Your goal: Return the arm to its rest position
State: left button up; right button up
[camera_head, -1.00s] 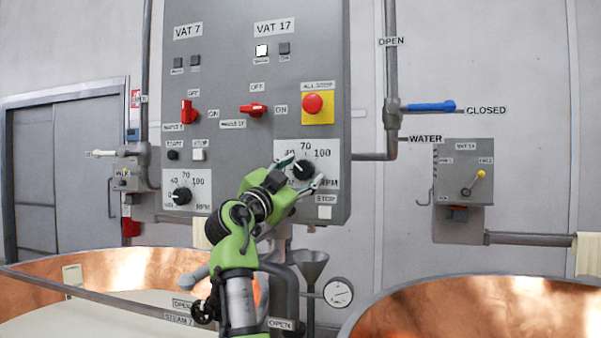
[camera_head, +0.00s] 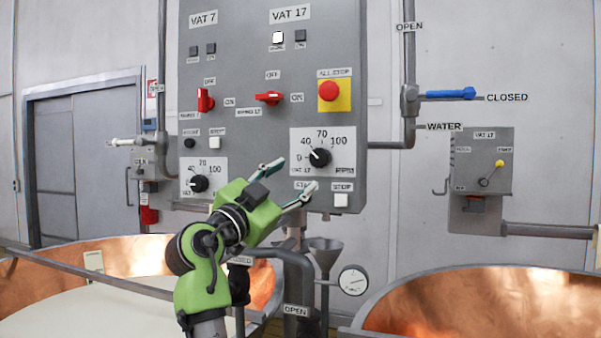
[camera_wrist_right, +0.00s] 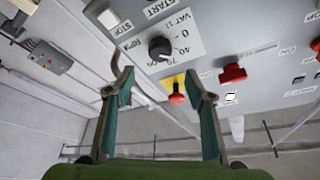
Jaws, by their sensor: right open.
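My right gripper (camera_head: 292,178) is open and empty, just below and left of the VAT 17 speed dial (camera_head: 320,157) on the grey control panel (camera_head: 240,130). Its two fingers are spread, and nothing sits between them. In the right wrist view the open fingers (camera_wrist_right: 160,82) also show, with the black dial (camera_wrist_right: 160,48) beyond them, apart from the tips. My green right arm rises from the bottom of the head view. My left gripper is not in view.
Red switches (camera_head: 268,98) and a red all-stop button (camera_head: 328,91) are on the panel. Copper vats stand low at left (camera_head: 150,256) and right (camera_head: 480,310). A funnel (camera_head: 325,246), pipes and a gauge (camera_head: 352,280) stand between them. Open air lies right of the gripper.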

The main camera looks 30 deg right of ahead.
jog(key=shift+s+a+f, duration=0.1)
jog(key=shift+s+a, duration=0.05)
jog(key=shift+a, duration=0.05)
dwell(0.4)
